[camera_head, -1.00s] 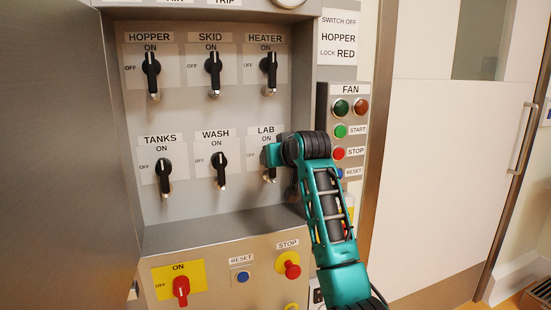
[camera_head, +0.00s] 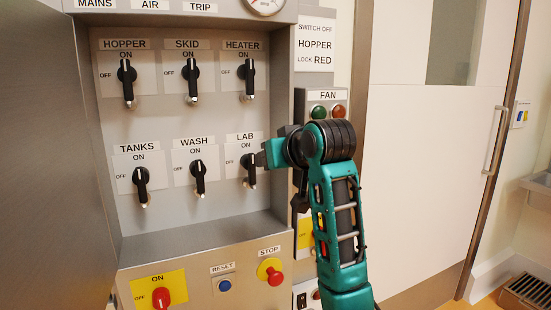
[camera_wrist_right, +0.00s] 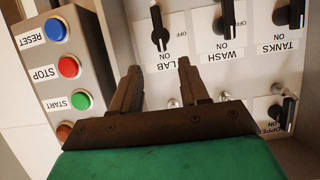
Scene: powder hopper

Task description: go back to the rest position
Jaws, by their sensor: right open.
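My right gripper (camera_wrist_right: 160,72) is open and empty in the right wrist view, with bare panel between its fingers. The black LAB switch (camera_wrist_right: 158,30) stands just beyond the fingertips, apart from them. In the head view my teal right arm rises from the bottom, its wrist just right of the LAB switch (camera_head: 249,170); the fingers are mostly hidden there. The WASH switch (camera_head: 198,177) and TANKS switch (camera_head: 141,184) share that row. HOPPER (camera_head: 127,82), SKID (camera_head: 192,80) and HEATER (camera_head: 247,78) switches sit above. My left gripper is not in view.
A grey cabinet door (camera_head: 45,160) stands open at the left. A fan box (camera_head: 328,96) is behind my arm; its stop button (camera_wrist_right: 69,67) shows in the wrist view. A red rotary handle (camera_head: 161,297) and red stop button (camera_head: 274,276) are on the lower panel. A pale door (camera_head: 430,150) is right.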

